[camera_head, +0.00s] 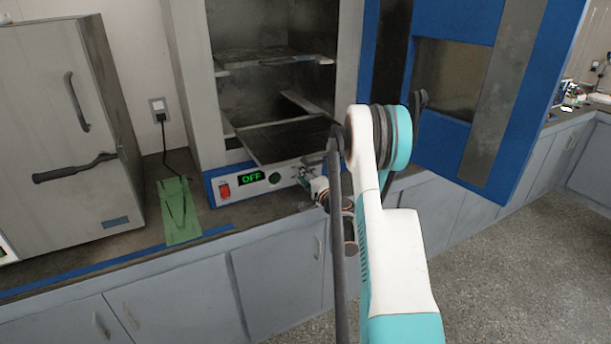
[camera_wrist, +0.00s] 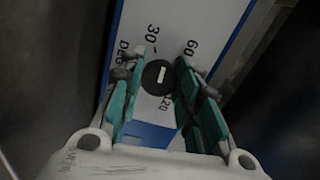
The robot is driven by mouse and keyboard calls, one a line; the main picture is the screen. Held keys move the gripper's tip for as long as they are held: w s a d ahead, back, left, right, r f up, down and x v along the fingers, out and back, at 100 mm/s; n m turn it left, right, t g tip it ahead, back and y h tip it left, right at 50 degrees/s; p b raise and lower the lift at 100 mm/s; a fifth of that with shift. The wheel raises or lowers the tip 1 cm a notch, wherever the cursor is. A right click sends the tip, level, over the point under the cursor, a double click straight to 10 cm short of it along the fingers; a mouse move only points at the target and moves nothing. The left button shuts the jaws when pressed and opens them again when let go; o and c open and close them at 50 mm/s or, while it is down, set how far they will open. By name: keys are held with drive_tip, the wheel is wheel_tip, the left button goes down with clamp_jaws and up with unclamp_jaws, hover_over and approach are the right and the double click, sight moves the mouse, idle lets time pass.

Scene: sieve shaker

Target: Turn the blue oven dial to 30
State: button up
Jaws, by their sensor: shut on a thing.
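The blue oven (camera_head: 217,170) stands on the counter with its door open. Its white front panel carries a red switch (camera_head: 225,190) and a green display (camera_head: 251,177) reading OFF. In the wrist view the dial (camera_wrist: 155,77) is a round black knob with a white mark, on a panel printed with 30, 60, 120 and lettering at the left. The mark tilts slightly to the upper right, roughly between 30 and 60. My gripper (camera_wrist: 160,62) has its green fingers on both sides of the dial, shut on it. In the head view my gripper (camera_head: 304,178) hides the dial.
The open blue door (camera_head: 482,130) hangs to the right, behind my arm. A grey oven (camera_head: 65,130) stands at the left. A green object (camera_head: 177,215) lies on the counter between the ovens. Empty shelves (camera_head: 275,62) show inside the blue oven.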

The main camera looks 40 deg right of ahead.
drive_tip(key=shift+a+f+n, duration=0.1)
drive_tip(key=shift+f+n, duration=0.05)
drive_tip(key=shift+n, duration=2.15)
drive_tip(key=o, duration=1.1)
drive_tip(key=shift+c, duration=0.2)
